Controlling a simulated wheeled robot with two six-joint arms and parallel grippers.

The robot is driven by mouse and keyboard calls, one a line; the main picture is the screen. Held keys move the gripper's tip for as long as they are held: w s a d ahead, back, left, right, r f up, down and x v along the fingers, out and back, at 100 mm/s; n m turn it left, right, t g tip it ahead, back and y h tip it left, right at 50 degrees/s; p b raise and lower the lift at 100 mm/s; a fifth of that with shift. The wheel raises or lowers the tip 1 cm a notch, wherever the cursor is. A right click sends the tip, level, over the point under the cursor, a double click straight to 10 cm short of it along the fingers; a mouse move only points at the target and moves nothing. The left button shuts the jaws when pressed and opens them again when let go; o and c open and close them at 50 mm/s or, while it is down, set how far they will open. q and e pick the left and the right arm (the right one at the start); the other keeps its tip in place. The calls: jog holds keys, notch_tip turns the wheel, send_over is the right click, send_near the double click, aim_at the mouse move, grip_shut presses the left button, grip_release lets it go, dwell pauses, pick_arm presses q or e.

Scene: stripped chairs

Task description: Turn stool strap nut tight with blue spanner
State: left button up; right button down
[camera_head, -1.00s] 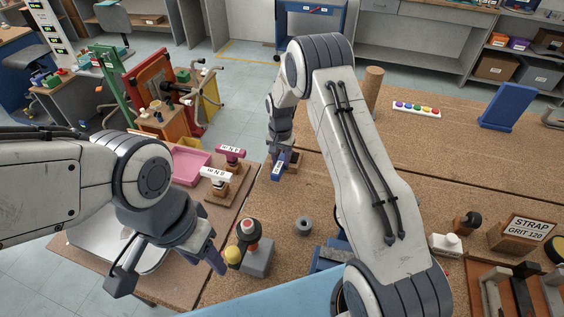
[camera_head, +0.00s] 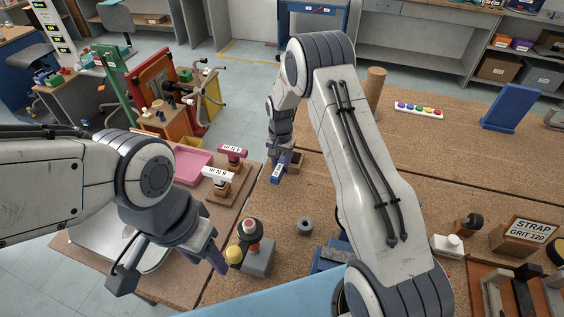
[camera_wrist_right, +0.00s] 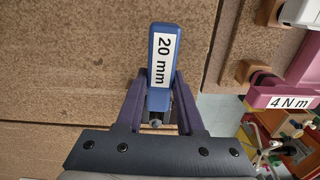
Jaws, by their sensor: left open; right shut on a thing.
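The blue spanner, with a white "20 mm" label, is held in my right gripper (camera_wrist_right: 158,100); the spanner (camera_wrist_right: 163,58) fills the space between the two fingers in the right wrist view. In the head view the spanner (camera_head: 277,172) shows small, above the left edge of the brown bench. My right forearm hides part of the bench. I cannot make out the strap nut in either view.
A pink "4 N m" tool (camera_wrist_right: 285,96) and a white-handled tool (camera_head: 219,174) stand in wooden holders beside a pink tray (camera_head: 187,165). A "STRAP GRIT 120" sign (camera_head: 530,229) stands at right.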

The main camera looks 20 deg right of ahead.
aim_at(277, 173)
jog(key=shift+s+a, duration=0.55)
jog(key=shift+s, duration=0.2)
jog(key=shift+s+a, duration=0.55)
jog(key=shift+s, duration=0.2)
jog(key=shift+r+p, duration=2.05)
jog(key=shift+r, duration=0.5)
jog(key=shift+s+f, duration=0.1)
jog(key=shift+f, duration=0.05)
jog(key=s+f+n+b, duration=0.1)
jog(key=s+n+b, duration=0.1)
jog(key=s, duration=0.2)
jog(key=s+d+f+n+b, duration=0.1)
jog(key=s+f+n+b, duration=0.1)
jog(key=s, duration=0.2)
jog(key=s+d+f+n+b, duration=0.1)
jog(key=s+n, duration=0.1)
jog(key=s, duration=0.2)
jog(key=shift+d+f+n+b, duration=0.25)
jog(key=shift+n+b, duration=0.15)
jog(key=shift+s+d+n, duration=0.1)
jog(key=shift+s+n, duration=0.2)
jog(key=shift+s, duration=0.2)
